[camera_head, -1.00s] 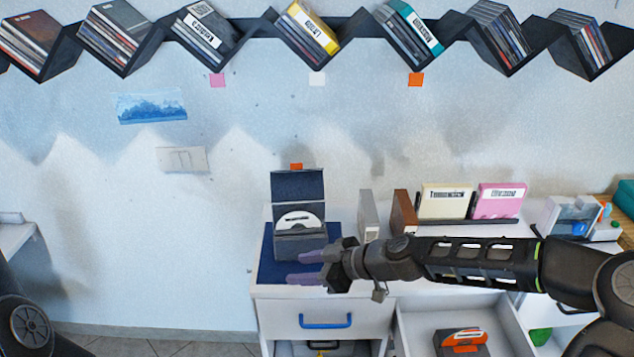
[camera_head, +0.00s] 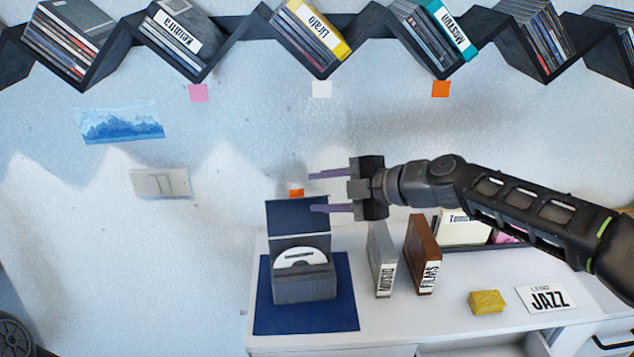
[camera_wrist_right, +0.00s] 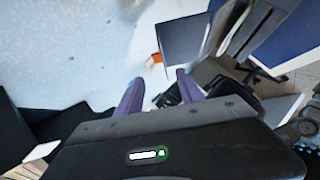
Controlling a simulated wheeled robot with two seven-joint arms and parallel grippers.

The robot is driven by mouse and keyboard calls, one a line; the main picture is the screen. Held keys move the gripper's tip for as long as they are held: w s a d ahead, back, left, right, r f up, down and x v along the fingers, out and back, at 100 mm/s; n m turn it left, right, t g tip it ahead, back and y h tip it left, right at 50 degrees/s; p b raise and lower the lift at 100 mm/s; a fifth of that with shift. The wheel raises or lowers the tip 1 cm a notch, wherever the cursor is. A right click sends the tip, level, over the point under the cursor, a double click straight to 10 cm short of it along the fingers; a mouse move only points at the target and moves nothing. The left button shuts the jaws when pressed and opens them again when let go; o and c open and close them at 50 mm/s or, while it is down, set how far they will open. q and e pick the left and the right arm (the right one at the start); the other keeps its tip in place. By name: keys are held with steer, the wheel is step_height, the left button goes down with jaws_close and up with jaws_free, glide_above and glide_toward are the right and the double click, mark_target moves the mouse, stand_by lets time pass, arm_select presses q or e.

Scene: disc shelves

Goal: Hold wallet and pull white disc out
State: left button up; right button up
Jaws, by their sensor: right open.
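The dark grey wallet (camera_head: 305,285) stands on a blue mat (camera_head: 343,310) on the white cabinet, with its flap (camera_head: 298,218) raised. The white disc (camera_head: 302,257) sits in it with its upper part showing; its lower part is hidden in the pocket. My right gripper (camera_head: 330,192) reaches in from the right and appears above the flap's top edge, with two purple fingers pointing left. It is open and empty, and the fingers (camera_wrist_right: 160,92) also show apart in the wrist view. My left gripper is not in view.
A grey MUSIC case (camera_head: 381,258) and a brown FILMS case (camera_head: 423,256) stand right of the wallet. A yellow sponge (camera_head: 487,302) and a JAZZ card (camera_head: 545,297) lie farther right. A black zigzag shelf (camera_head: 235,38) holds discs along the wall above.

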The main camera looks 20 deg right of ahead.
mark_target(293, 198)
steer(key=shift+x, duration=3.25)
steer(key=shift+w+a+f, duration=0.15)
steer(key=shift+w+a, duration=0.15)
steer(key=shift+a, duration=0.1)
jaws_close()
